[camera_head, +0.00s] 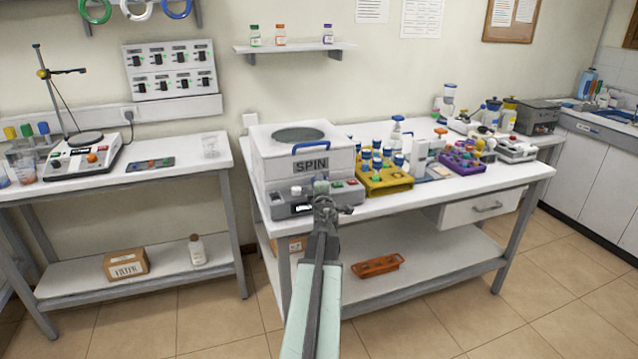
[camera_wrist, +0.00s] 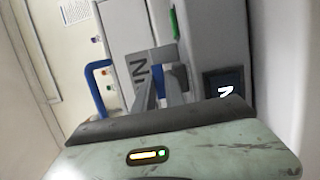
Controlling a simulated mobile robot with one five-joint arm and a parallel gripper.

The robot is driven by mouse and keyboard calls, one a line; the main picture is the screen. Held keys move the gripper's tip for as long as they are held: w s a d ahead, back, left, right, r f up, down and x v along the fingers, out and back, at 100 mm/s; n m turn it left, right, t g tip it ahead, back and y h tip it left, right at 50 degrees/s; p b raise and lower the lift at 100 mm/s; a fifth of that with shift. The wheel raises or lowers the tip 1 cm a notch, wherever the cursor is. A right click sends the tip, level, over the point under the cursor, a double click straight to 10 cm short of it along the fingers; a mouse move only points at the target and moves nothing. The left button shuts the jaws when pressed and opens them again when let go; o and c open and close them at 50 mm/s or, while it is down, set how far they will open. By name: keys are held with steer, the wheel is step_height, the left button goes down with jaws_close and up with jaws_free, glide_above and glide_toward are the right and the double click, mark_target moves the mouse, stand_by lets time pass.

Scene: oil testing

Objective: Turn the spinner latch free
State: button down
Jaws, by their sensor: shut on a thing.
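The spinner (camera_head: 303,160) is a white box marked SPIN with a round dark window on top and a blue handle (camera_head: 311,147). Its grey front panel (camera_head: 285,207) has a knob, a small display and coloured buttons. My gripper (camera_head: 322,192) reaches the front of the spinner, just below the SPIN label, and is shut on the latch there. The gripper hides most of the latch. In the wrist view, my gripper (camera_wrist: 163,80) is close against the spinner front, beside the label. The blue handle (camera_wrist: 97,92) and dark display (camera_wrist: 223,83) also show there.
A yellow rack (camera_head: 385,182) with blue-capped vials stands right of the spinner, and a purple rack (camera_head: 461,161) beyond it. A drawer (camera_head: 482,209) is under the bench top. The left bench (camera_head: 110,178) is apart.

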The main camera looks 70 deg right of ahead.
steer(key=n+t+y, duration=0.4)
steer(key=t, duration=0.1)
steer(key=d+n+t+y, duration=0.1)
steer(key=n+t+y, duration=0.1)
steer(key=shift+s+d, duration=0.1)
steer(key=shift+s, duration=0.3)
steer(key=n+t+y, duration=0.1)
steer(key=y, duration=0.1)
steer(key=n+t+y, duration=0.1)
steer(key=n+y, duration=0.1)
steer(key=shift+d+t+y, duration=0.1)
steer(key=shift+t+y, duration=0.2)
steer(key=shift+y, duration=0.1)
steer(key=shift+n+y, duration=0.8)
steer(key=shift+y, duration=0.1)
steer(key=c, duration=1.4)
jaws_free()
steer(key=v, duration=0.7)
steer(key=shift+s+a, duration=0.25)
steer(key=shift+s, duration=0.15)
